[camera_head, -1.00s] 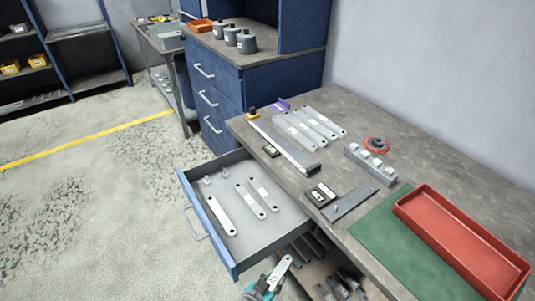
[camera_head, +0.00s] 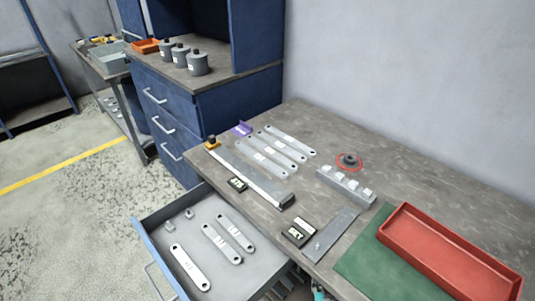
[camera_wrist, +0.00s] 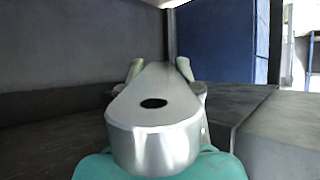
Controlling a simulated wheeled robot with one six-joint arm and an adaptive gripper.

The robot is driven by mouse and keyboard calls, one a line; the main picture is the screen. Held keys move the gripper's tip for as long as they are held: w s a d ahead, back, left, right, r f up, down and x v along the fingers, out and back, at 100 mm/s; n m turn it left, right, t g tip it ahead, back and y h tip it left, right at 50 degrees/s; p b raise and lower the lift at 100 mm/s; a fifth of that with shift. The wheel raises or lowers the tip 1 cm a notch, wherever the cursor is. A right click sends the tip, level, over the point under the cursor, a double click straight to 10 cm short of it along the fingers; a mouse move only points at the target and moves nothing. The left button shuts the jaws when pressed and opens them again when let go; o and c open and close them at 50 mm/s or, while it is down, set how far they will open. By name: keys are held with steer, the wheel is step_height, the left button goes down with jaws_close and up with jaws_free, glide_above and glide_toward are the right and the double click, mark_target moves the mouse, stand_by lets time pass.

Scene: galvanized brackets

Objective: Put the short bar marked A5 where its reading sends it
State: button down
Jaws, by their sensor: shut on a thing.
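In the wrist view my gripper (camera_wrist: 160,72) is shut on a pale metal bar (camera_wrist: 153,125) with a rounded end and a dark hole towards the camera. No marking on it can be read, so I cannot confirm A5. In the head view only a teal bit of my gripper (camera_head: 318,294) shows at the bottom edge. A long metal rail (camera_head: 245,176) lies on the bench, with a small dark display (camera_head: 237,184) beside it. A second display (camera_head: 298,234) stands by a flat grey plate (camera_head: 331,235). The display readings are too small to read.
An open drawer (camera_head: 190,267) holds several labelled bars. More bars (camera_head: 276,149) lie on the bench near a purple piece (camera_head: 242,128). A grey block with white tabs (camera_head: 345,187), a red-ringed knob (camera_head: 349,161), a green mat (camera_head: 361,268) and a red tray (camera_head: 393,244) lie to the right.

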steer(key=shift+w+d+f, duration=0.15)
steer(key=shift+w+d, duration=0.1)
steer(key=shift+d, duration=0.35)
stand_by(0.5)
